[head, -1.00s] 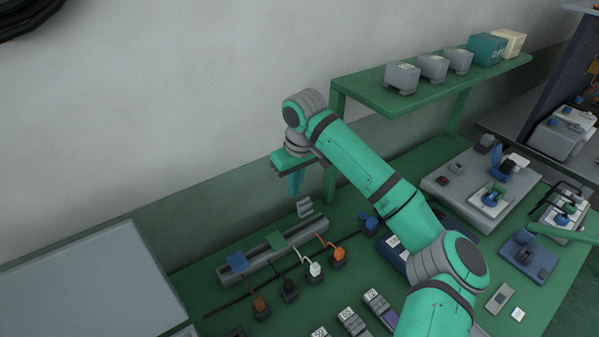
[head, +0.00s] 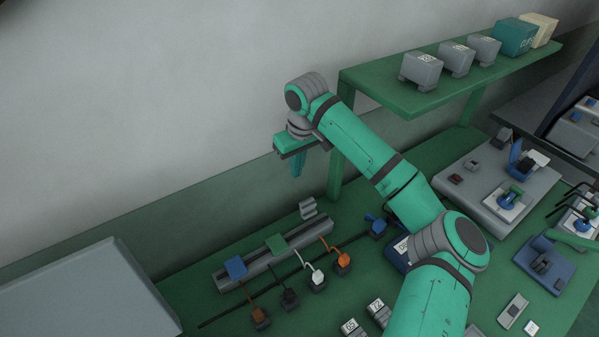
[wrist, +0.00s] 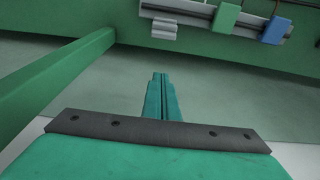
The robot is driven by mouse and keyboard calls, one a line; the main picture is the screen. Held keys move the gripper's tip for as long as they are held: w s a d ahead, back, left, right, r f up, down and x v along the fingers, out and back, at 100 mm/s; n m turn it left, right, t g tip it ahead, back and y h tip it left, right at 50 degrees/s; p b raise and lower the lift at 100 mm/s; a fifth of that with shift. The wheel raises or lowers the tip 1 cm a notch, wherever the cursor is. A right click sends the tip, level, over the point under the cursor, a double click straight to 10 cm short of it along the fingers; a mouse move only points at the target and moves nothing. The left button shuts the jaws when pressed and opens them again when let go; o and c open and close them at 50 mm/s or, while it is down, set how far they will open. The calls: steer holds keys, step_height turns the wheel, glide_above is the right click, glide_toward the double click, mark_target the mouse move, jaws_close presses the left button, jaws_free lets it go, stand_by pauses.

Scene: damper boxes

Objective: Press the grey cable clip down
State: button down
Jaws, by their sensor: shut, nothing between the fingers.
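The grey cable clip (head: 308,208) stands raised at the far right end of a grey rail (head: 290,248). In the wrist view the grey clip (wrist: 164,29) shows near the top, at the left end of the rail (wrist: 200,10). My gripper (head: 298,174) is shut and empty, pointing down above the clip and apart from it. Its closed fingers also show in the wrist view (wrist: 160,80), below the clip in the picture. A green clip (head: 276,243) and a blue clip (head: 235,267) sit farther left on the rail.
A green shelf (head: 420,92) with several boxes stands right of my gripper, its leg (head: 335,175) close by. Cable plugs, such as the white one (head: 318,279), lie in front of the rail. A grey panel (head: 85,300) is at the lower left.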

mark_target(308, 209)
step_height(308, 209, down, 7)
steer(key=s+d, duration=0.1)
steer(key=s, duration=0.1)
steer(key=shift+s+d, duration=0.2)
steer(key=shift+d, duration=0.2)
steer(key=shift+d+f, duration=0.1)
stand_by(0.4)
